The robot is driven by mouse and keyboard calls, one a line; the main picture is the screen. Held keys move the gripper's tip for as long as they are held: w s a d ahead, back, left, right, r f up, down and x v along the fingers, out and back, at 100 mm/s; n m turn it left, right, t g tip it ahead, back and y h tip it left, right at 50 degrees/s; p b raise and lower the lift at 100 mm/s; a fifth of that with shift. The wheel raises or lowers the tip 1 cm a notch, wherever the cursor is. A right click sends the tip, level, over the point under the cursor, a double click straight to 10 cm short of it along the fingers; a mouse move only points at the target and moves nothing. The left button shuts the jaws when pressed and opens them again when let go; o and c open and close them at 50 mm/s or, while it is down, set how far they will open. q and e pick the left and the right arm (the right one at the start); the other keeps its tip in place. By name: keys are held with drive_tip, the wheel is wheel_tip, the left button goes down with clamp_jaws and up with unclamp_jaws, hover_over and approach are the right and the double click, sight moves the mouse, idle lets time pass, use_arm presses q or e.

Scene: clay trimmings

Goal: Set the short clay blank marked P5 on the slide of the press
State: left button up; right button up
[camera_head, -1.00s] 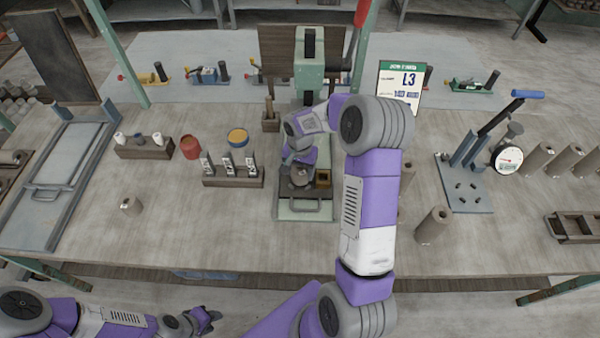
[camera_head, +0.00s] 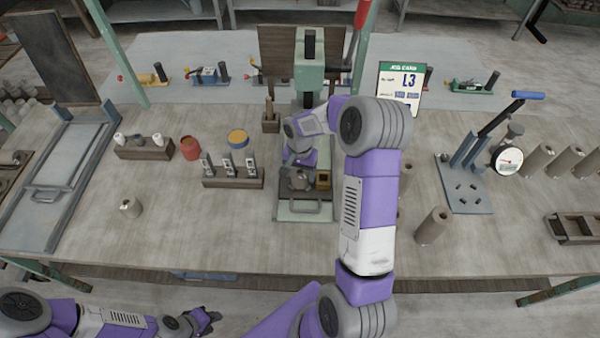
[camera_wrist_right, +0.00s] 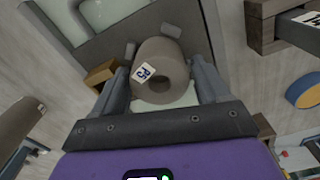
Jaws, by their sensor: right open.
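The short clay blank marked P5 (camera_wrist_right: 168,52) is a hollow grey-brown cylinder with a white P5 label. In the right wrist view it stands between the two fingers of my right gripper (camera_wrist_right: 162,88), which are apart with a small gap beside it. In the head view the blank (camera_head: 300,181) is on the slide (camera_head: 305,213) of the green press (camera_head: 309,72), partly covered by my right gripper (camera_head: 299,165). Its underside is hidden. My left gripper (camera_head: 208,319) is low at the left, in front of the table; its fingers are too small to judge.
A small wooden block (camera_head: 323,179) sits right of the blank on the slide. A rack of labelled holders (camera_head: 233,181) stands left of the press. A lever tool (camera_head: 467,165) is further right.

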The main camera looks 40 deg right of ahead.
wheel_tip(320, 180, up, 11)
drive_tip(key=p, duration=0.1)
drive_tip(key=shift+r, duration=0.2)
idle(0.5)
